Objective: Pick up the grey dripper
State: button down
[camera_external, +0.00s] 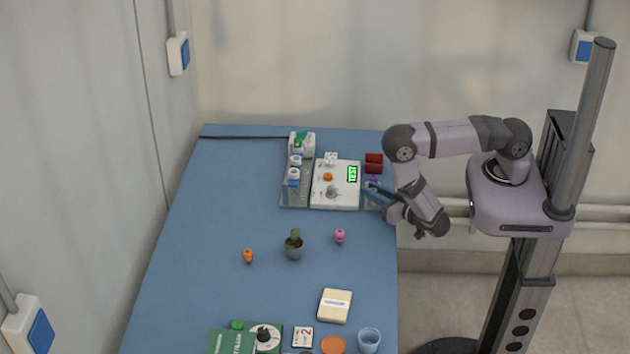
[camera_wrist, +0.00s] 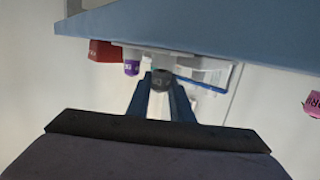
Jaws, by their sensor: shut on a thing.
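My gripper (camera_wrist: 160,88) reaches in from the right, its blue fingers low over the right edge of the table by the white panel; the gripper also shows in the external view (camera_external: 372,188). In the wrist view, it is shut on a small dark grey round thing, which I take to be the grey dripper (camera_wrist: 161,79). The dripper sits between the fingertips, and its lower part is hidden by the fingers. In the external view I cannot make it out at the jaws. I cannot tell whether it still touches the surface under it.
A white panel (camera_external: 322,200) with a green display lies left of my gripper. A red box (camera_external: 374,160) and a purple item (camera_external: 374,178) stand close by.

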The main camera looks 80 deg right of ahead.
aim_at(374, 190)
jog(key=shift+r, duration=4.75)
jog(key=shift+b, duration=0.3)
